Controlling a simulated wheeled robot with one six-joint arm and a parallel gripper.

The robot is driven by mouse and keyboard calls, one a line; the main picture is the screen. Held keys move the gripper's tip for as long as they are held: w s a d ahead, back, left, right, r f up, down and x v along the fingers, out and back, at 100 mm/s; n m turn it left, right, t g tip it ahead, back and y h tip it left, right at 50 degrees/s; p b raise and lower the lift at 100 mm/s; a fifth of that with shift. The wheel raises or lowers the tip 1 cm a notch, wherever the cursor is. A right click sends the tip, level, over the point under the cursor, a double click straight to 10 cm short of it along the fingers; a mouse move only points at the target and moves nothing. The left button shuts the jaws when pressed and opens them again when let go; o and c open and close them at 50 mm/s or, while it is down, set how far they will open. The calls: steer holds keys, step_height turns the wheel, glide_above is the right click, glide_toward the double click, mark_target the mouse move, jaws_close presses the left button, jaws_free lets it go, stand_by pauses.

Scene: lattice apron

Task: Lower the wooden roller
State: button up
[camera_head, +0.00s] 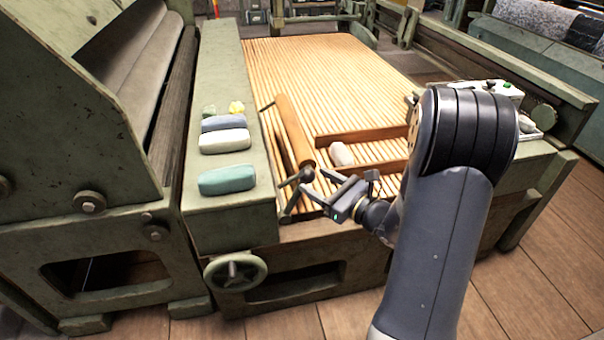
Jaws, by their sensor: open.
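The wooden roller (291,134) is a brown cylinder at the left side of the slatted bed (340,80), running from the back left to the front. A thin dark handle sticks out at its far end. A dark knob or bracket (297,178) is at its near end. A dark strip, shadow or gap, shows along its left side; I cannot tell how high it sits over the slats. My gripper (313,180) is open, its two fingers pointing left at the roller's near end. I cannot tell whether they touch it.
A green beam (205,80) left of the roller carries several soft coloured blocks (227,179). Two wooden bars (362,135) with a pale cylinder (342,154) between them lie right of the roller. A handwheel (235,271) juts out in front. The bed's back is clear.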

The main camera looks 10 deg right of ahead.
mark_target(301, 172)
steer(key=x, duration=0.6)
jaws_close()
stand_by(0.6)
